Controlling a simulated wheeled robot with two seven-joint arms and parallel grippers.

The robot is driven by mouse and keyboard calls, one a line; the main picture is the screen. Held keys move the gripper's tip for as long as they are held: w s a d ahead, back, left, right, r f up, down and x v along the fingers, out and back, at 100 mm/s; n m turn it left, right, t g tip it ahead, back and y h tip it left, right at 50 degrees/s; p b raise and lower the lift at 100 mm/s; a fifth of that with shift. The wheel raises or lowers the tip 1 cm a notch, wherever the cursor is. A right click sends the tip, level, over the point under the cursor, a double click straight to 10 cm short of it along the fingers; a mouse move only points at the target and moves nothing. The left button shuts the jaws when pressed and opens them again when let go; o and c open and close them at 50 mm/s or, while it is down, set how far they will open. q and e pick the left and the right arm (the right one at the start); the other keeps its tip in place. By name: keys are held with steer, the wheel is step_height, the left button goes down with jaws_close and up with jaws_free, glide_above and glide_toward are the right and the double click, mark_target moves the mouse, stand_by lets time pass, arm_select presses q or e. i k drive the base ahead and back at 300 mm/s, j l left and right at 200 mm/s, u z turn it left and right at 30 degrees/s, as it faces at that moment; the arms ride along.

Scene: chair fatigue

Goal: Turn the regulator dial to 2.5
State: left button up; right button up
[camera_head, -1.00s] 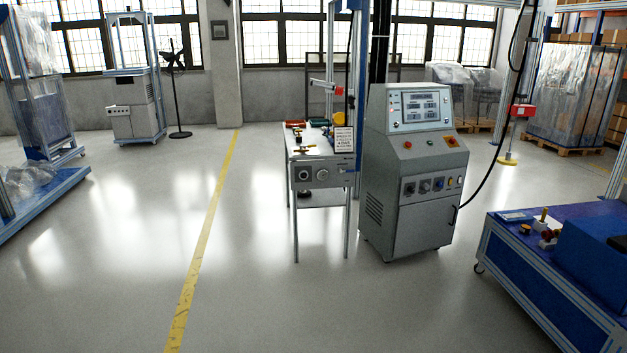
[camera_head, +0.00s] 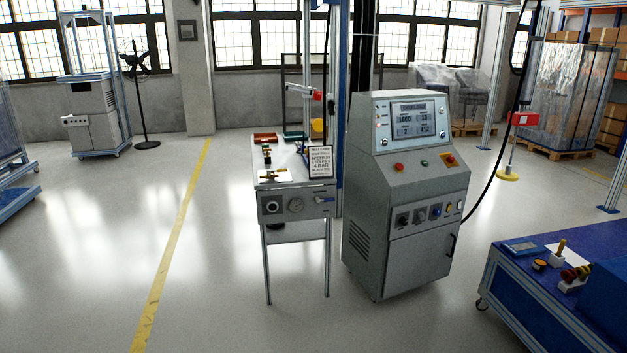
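A small grey bench (camera_head: 291,186) stands in the middle of the head view. Its front panel carries a dark round knob (camera_head: 271,207) on the left, a round gauge (camera_head: 296,205) in the middle and a blue-handled part (camera_head: 324,199) on the right. I cannot tell for sure which of these is the regulator dial, and any scale on it is too small to read. A white printed sign (camera_head: 320,162) stands on the bench top. Neither of my grippers is in view.
A grey control cabinet (camera_head: 411,222) with a screen and knobs stands just right of the bench. A blue cart (camera_head: 530,290) is at the lower right. A fan (camera_head: 138,90) stands at the back left. The floor (camera_head: 215,290) before the bench is clear.

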mark_target(272, 206)
steer(key=i+l+u, duration=0.25)
steer(key=i, duration=0.2)
steer(key=i+l+u, duration=0.2)
steer(key=i, duration=0.25)
steer(key=i+l+z, duration=0.15)
steer(key=i+l, duration=0.25)
steer(key=i+l+z, duration=0.15)
steer(key=i+l, duration=0.2)
steer(key=i, duration=0.2)
steer(key=i+l+z, duration=0.15)
steer(key=i+l, duration=0.15)
steer(key=i, duration=0.25)
